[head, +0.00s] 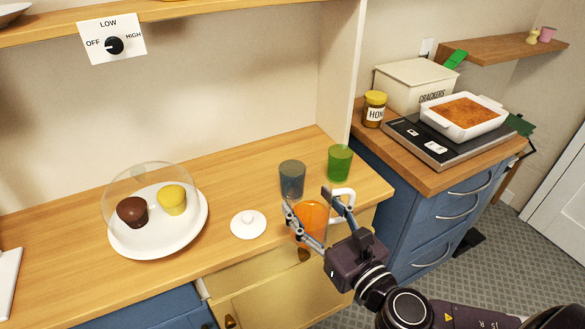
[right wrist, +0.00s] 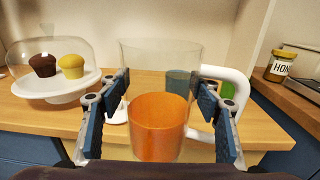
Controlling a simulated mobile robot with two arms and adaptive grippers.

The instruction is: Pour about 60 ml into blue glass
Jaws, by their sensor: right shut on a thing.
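My right gripper (head: 312,203) is shut on a clear pitcher with orange liquid (head: 312,222) and a white handle. In the right wrist view the pitcher (right wrist: 160,122) stands upright between the fingers, its upper part empty and clear. It is by the counter's front edge; I cannot tell how high its base is. The blue glass (head: 292,179) stands on the counter just behind the pitcher and looks empty. In the right wrist view the blue glass (right wrist: 178,82) shows partly through the pitcher. My left gripper is in neither view.
A green glass (head: 340,163) stands right of the blue one. A white lid (head: 248,225) lies left of the pitcher. A white plate (head: 150,249) with two muffins under a clear dome is farther left. An open drawer (head: 270,290) juts out below the counter.

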